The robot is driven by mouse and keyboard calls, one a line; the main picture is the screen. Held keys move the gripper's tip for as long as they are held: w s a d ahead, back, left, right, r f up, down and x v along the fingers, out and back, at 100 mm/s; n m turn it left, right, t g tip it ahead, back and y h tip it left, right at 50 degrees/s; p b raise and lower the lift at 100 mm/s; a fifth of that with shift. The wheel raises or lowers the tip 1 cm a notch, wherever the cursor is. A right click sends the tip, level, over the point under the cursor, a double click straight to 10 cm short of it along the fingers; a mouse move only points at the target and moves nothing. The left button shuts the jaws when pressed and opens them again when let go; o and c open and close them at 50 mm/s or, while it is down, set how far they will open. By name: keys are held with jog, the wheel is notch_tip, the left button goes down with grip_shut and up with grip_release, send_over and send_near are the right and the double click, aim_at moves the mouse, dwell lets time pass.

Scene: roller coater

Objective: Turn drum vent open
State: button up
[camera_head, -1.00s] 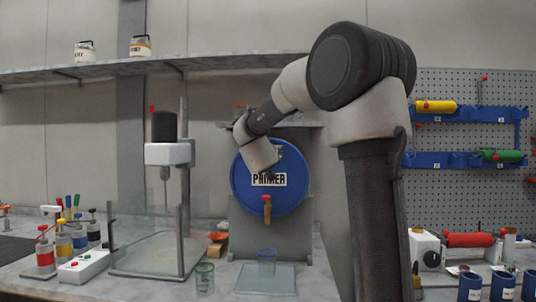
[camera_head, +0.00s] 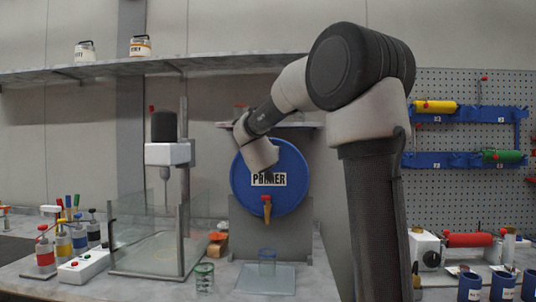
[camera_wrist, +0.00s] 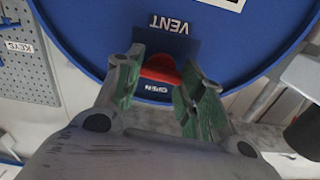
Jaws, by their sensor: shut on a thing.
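The blue drum (camera_head: 290,185) with a PRIMER label stands on its side at the back of the bench, its round face towards me. In the wrist view the drum face (camera_wrist: 95,40) fills the top, with VENT and OPEN labels upside down. A red vent handle (camera_wrist: 160,72) sits between the labels. My gripper (camera_wrist: 160,85) has its green-padded fingers on either side of the handle and is shut on it; the exact contact is partly hidden. In the head view my forearm hides the vent. The drum's tap (camera_head: 267,207) hangs at the front.
A clear cup (camera_head: 267,262) stands on a plate below the tap, with another cup (camera_head: 205,277) to its left. A mixer (camera_head: 167,155) in a clear guard stands left. A shelf (camera_head: 100,68) runs above. Blue racks (camera_head: 465,160) hang at right.

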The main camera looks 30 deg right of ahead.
jog(key=shift+s+d+f+m, duration=0.1)
jog(key=shift+f+m, duration=0.05)
jog(key=shift+m, duration=4.05)
jog(key=shift+s+d+f+m, duration=0.1)
jog(key=shift+m, duration=4.1)
jog(key=o, duration=1)
jog(key=shift+a, duration=0.1)
jog(key=v, duration=1.2)
jog(key=shift+w, duration=0.15)
